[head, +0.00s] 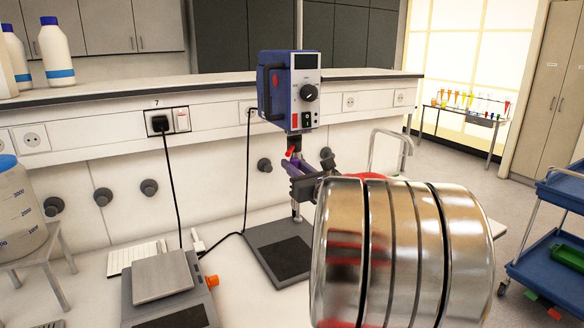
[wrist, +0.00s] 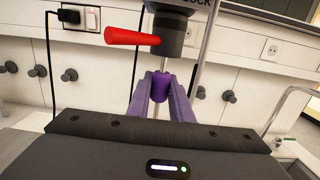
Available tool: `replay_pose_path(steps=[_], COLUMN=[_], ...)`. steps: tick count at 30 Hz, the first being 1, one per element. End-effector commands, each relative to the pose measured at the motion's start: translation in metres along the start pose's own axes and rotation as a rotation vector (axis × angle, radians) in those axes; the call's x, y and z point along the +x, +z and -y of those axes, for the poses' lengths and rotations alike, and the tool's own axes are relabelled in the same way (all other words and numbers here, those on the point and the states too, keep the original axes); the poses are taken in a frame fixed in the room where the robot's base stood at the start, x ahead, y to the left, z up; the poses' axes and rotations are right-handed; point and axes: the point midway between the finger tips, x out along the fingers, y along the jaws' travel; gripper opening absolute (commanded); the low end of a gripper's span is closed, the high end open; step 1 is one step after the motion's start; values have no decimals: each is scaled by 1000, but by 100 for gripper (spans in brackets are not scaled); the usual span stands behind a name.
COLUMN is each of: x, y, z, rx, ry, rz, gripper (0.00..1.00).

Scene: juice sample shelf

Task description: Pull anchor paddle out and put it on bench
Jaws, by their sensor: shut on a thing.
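The overhead stirrer (head: 290,90) is a blue and grey box with a black dial, mounted on a stand above the bench (head: 85,250). Its dark chuck (wrist: 172,35) with a red lever (wrist: 130,37) shows in the wrist view. The anchor paddle (wrist: 160,87) shows as a purple collar on a thin pale shaft beneath the chuck. My gripper (head: 294,168) is shut on the purple collar, one finger on each side. The shaft runs up toward the chuck; I cannot tell whether it is still seated. The paddle's lower end is hidden behind my gripper.
A stand base (head: 278,252) and a balance (head: 163,285) with cables occupy the bench. A keyboard-like white item (head: 135,255) lies behind. A blue cart (head: 560,190) stands beyond the bench.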

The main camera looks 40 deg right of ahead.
Motion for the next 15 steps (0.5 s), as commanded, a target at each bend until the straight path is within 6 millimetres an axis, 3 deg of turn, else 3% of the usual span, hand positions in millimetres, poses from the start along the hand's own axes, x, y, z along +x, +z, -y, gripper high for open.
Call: replay_pose_path(steps=[15], x=[0], y=[-3], z=[-1], rx=[0], ry=[1], rz=[0], gripper=[0])
